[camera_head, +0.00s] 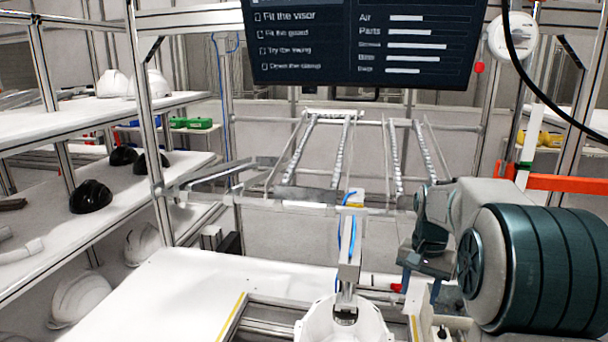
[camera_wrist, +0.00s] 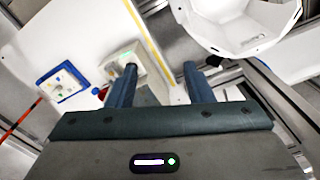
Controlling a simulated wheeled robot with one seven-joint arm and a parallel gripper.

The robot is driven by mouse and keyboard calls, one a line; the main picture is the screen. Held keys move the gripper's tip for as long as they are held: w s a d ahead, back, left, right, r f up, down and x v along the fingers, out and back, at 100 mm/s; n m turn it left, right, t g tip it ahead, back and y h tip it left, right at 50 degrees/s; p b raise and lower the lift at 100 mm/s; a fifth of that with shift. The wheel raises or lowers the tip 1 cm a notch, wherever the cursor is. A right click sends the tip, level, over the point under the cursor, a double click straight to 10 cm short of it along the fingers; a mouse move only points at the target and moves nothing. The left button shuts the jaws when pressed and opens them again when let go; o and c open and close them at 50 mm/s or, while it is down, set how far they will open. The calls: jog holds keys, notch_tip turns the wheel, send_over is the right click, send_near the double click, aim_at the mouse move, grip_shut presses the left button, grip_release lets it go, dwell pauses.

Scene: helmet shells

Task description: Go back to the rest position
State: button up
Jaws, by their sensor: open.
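My gripper (camera_wrist: 158,85) is open in the wrist view, with its two blue fingers apart and nothing between them. It also shows in the head view (camera_head: 443,292), low at the right beside the workstation. A white helmet shell (camera_wrist: 238,25) is at the top right of the wrist view, apart from the fingers. The shell also shows in the head view (camera_head: 343,325) at the bottom middle, beneath an upright metal fixture (camera_head: 349,245). My arm covers part of the workstation's right side.
A white table (camera_head: 175,300) lies in front. Shelves at the left hold a black helmet (camera_head: 91,197) and white helmets (camera_head: 80,298). A dark screen (camera_head: 365,42) hangs above roller rails (camera_head: 340,160). A blue-framed box (camera_wrist: 62,80) and a pale box (camera_wrist: 122,62) sit near the fingers.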

jog(key=s+a+n+t, duration=0.1)
jog(key=s+a+n, duration=0.2)
jog(key=s, duration=0.8)
jog(key=s+a+n+t, duration=0.2)
jog(key=s+a+n, duration=0.2)
jog(key=s+a, duration=0.3)
jog(key=s, duration=0.5)
jog(key=shift+s+a+r, duration=0.15)
jog(key=shift+s+a, duration=0.05)
jog(key=shift+s, duration=0.1)
